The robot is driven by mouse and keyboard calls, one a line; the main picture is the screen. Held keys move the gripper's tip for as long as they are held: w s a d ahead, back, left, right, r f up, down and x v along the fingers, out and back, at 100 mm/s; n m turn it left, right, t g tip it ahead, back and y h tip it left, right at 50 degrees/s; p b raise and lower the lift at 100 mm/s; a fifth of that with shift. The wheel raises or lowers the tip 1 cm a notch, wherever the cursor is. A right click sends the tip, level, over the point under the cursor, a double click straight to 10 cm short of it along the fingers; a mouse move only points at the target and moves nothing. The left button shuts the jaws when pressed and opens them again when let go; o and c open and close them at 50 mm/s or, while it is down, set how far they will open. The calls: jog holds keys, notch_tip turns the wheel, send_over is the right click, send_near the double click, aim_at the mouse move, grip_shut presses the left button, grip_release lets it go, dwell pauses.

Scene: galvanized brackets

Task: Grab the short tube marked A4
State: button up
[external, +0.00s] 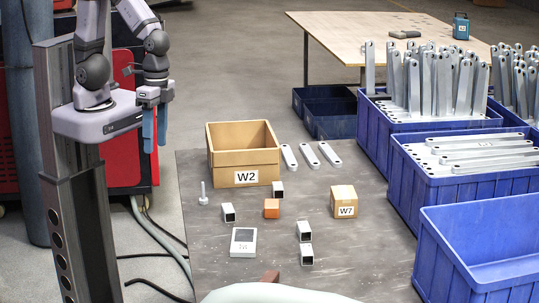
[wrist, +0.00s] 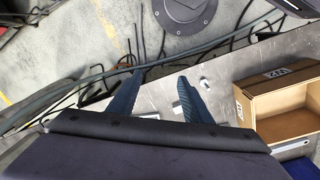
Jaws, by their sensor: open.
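Several short square tubes with dark open ends and light sides stand on the grey table. One tube (external: 228,212) is at the left, one tube (external: 278,188) is by the carton's right corner, and two more, an upper tube (external: 304,231) and a lower tube (external: 306,254), are at the front right. Their markings are too small to read, so I cannot tell which is A4. My gripper (external: 155,128) is open and empty, pointing down beyond the table's left edge, apart from all tubes. Its blue fingers also show spread in the wrist view (wrist: 160,76).
An open carton W2 (external: 244,159) stands at the back; it also shows in the wrist view (wrist: 282,132). Nearby are a bolt (external: 203,196), an orange block (external: 271,208), a small box W7 (external: 344,201), a white device (external: 243,241) and flat brackets (external: 309,154). Blue crates (external: 445,192) line the right.

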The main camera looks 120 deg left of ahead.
jog(key=w+a+f+n+h+b, duration=0.1)
jog(key=w+f+n+b, duration=0.2)
jog(key=w+n, duration=0.15)
jog(key=w+f+n+h+b, duration=0.2)
jog(key=w+f+n+b, duration=0.1)
jog(key=w, duration=0.3)
jog(key=n+t+h+b, duration=0.6)
jog(key=n+t+b, duration=0.3)
jog(key=n+b, duration=0.65)
send_over(303, 224)
jog(key=s+a, duration=0.4)
jog(key=a, duration=0.1)
notch_tip(303, 224, down, 5)
jog(key=shift+n, duration=0.5)
jog(key=f, duration=0.7)
jog(key=shift+s+d+f+b, duration=0.15)
jog(key=shift+d+f+b, duration=0.1)
jog(key=shift+f+b, duration=0.1)
jog(key=shift+x, duration=0.95)
jog(key=shift+w+d+f, duration=0.1)
jog(key=shift+w+d, duration=0.1)
